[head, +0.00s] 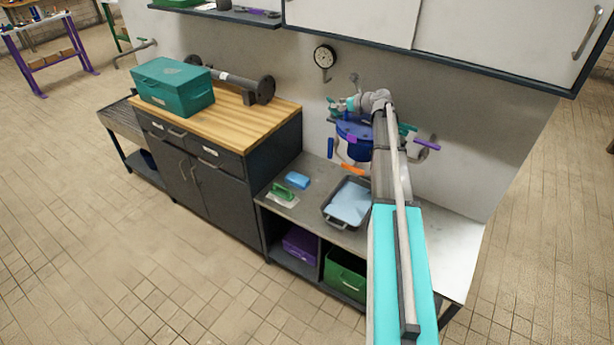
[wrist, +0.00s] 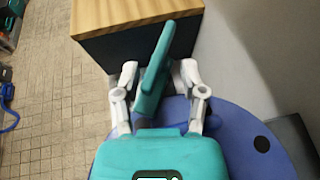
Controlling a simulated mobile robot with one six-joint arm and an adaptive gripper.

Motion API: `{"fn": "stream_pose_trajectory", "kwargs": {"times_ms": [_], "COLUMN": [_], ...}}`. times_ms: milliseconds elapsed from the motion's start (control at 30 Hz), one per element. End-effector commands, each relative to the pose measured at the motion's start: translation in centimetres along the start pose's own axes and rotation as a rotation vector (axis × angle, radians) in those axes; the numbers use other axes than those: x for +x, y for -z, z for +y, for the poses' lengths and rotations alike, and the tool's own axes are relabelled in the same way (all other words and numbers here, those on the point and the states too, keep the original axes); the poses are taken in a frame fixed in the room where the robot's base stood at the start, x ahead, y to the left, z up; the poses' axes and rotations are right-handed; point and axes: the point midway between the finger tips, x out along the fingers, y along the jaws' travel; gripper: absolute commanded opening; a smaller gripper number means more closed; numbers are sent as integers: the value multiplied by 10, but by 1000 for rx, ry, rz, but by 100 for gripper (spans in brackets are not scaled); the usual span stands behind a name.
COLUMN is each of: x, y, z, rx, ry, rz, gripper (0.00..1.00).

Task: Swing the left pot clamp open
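A round blue pot (head: 358,150) stands at the back of the bench against the wall, partly hidden by my arm. In the wrist view its blue top (wrist: 245,135) fills the lower right. A teal clamp handle (wrist: 155,70) stands up, tilted, at the pot's edge; it seems to show small and teal at the pot's left in the head view (head: 333,107). My gripper (wrist: 158,75) is open, with one pale finger on each side of the handle and gaps visible. In the head view my gripper (head: 350,104) is above the pot.
Blue, orange (head: 351,169) and purple (head: 428,145) handles stick out around the pot. A grey tray (head: 329,214), blue sponge (head: 297,180) and green-handled tool (head: 284,195) lie in front. A teal toolbox (head: 174,85) sits on the higher wooden counter. Wall cabinets hang above.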

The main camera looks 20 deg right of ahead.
Motion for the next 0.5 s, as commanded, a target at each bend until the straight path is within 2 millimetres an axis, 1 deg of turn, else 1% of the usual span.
{"fn": "stream_pose_trajectory", "kwargs": {"times_ms": [33,333,367,400,500], "x": [1,2,0,-10,-24], "y": [0,-1,-1,-3,-3], "z": [-5,-11,-11,-10,-11], "rx": [-10,-75,-80,-78,-78], "ry": [-22,-180,-193,-187,-185], "rz": [0,-1,-1,-1,0], "gripper": [50,50,50,50,50]}}
